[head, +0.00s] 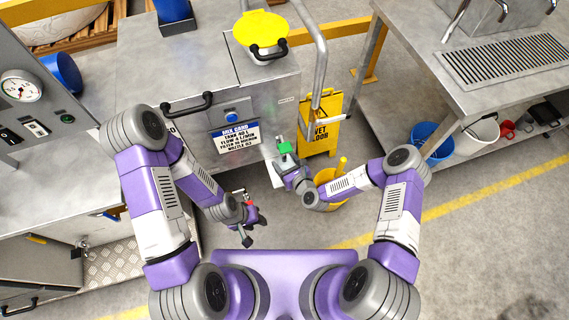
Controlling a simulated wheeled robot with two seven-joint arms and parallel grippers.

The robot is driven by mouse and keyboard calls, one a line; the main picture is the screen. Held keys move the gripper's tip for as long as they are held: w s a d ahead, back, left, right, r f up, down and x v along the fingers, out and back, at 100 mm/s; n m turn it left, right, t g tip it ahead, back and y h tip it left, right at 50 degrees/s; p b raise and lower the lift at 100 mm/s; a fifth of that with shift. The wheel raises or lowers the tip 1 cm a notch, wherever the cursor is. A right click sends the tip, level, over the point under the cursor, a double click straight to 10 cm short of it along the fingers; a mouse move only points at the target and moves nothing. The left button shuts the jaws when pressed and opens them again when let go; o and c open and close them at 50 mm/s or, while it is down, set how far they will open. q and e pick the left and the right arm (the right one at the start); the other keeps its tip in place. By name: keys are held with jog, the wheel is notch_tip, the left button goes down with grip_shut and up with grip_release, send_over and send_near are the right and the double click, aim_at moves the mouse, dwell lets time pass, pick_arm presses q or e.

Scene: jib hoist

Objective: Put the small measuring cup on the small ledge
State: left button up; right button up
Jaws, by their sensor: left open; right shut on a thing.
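My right gripper (285,156) is raised in front of the grey cabinet, near its lower right corner. It is shut on a small green thing (286,147), which looks like the small measuring cup, though it is too small to be sure. A small pale plate (277,173) shows just left of and below the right gripper, partly hidden by it; it may be the small ledge, but I cannot tell for certain. My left gripper (252,217) is open and empty, lower and to the left, over the floor.
The grey cabinet (275,92) has a dark handle (188,104) and a yellow round lid (261,32). A yellow wet-floor sign (319,130) and yellow bucket (329,190) stand close to my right arm. A steel bench (470,95) is at right.

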jog(key=shift+w+a+f, duration=0.3)
jog(key=shift+w+f, duration=0.1)
jog(key=shift+f, duration=0.1)
jog(key=shift+f+b, duration=0.3)
jog(key=shift+b, duration=0.1)
jog(key=shift+d, duration=0.1)
jog(key=o, duration=1)
jog(key=shift+f, duration=0.1)
